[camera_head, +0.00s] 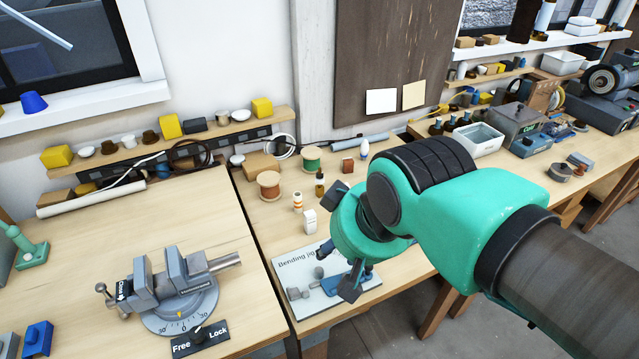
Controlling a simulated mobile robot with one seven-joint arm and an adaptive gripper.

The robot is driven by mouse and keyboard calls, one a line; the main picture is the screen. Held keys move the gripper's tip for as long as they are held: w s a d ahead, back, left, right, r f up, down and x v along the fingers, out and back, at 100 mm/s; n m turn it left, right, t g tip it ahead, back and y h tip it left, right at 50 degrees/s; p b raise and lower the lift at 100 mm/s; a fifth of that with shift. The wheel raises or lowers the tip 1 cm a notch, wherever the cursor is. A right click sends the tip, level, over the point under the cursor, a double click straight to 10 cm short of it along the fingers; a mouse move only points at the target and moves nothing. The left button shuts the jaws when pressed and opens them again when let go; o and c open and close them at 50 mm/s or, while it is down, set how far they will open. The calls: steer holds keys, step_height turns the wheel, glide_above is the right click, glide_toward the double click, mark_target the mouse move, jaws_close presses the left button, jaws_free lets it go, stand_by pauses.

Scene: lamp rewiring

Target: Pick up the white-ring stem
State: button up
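My green arm reaches in from the right, and my gripper (338,271) points down over the bending jig board (296,264). Its dark fingers look spread apart, with nothing seen between them. Small grey parts and a blue block (342,286) are on the board, partly hidden by the gripper. I cannot clearly make out a stem with a white ring. A small white and orange banded piece (297,202) stands upright on the bench behind the board, apart from my gripper.
A vise (174,286) on a dial base stands on the left bench. Behind my gripper are a white block (309,222), a dark bottle (320,184), a copper spool (269,186) and a green spool (311,158).

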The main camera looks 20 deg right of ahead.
steer(key=shift+o, duration=0.9)
